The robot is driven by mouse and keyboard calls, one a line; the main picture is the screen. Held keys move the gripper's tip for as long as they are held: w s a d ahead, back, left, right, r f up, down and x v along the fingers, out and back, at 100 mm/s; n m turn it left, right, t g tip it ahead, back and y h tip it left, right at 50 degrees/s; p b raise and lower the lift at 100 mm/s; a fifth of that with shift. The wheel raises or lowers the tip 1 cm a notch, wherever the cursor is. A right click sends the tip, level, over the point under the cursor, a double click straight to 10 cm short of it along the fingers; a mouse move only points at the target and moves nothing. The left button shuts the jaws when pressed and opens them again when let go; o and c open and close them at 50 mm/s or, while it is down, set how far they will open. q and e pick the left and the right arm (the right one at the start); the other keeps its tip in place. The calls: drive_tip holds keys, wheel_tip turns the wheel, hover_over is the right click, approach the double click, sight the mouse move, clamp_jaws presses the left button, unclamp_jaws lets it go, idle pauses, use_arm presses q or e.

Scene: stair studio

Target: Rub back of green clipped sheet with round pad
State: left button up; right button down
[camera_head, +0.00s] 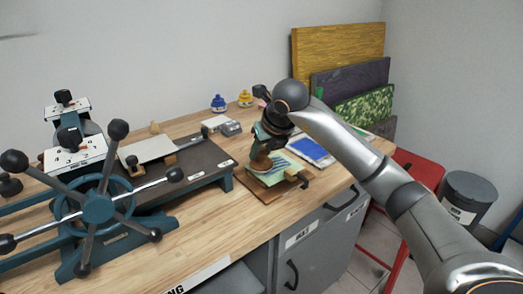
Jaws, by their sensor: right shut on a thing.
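The green clipped sheet (275,177) lies on a brown wooden board (258,190) near the front edge of the workbench. A dark clip (303,180) shows at its front right corner. My right gripper (264,150) points down over the sheet and is shut on the round pad (261,164), a tan disc. The pad is over the sheet's left back part, low and seemingly touching it; exact contact is hard to tell. The gripper hides part of the sheet. My left gripper is not in view.
A press with a spoked teal wheel (98,207) fills the bench's left side. A blue print (312,151) lies right of the sheet. Blue (218,103) and yellow (245,98) knobbed items stand behind. Coloured panels (338,48) lean on the wall. A red stool (418,168) stands right.

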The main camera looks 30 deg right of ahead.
drive_tip(key=shift+f+b, duration=0.3)
drive_tip(key=shift+f, duration=0.15)
idle(0.3)
drive_tip(key=shift+d, duration=0.1)
drive_tip(key=shift+w+d, duration=0.15)
drive_tip(key=shift+d, duration=1.85)
drive_tip(key=shift+d, duration=0.1)
drive_tip(key=shift+d, duration=0.8)
drive_tip(key=shift+w, duration=0.1)
drive_tip(key=shift+a, duration=0.15)
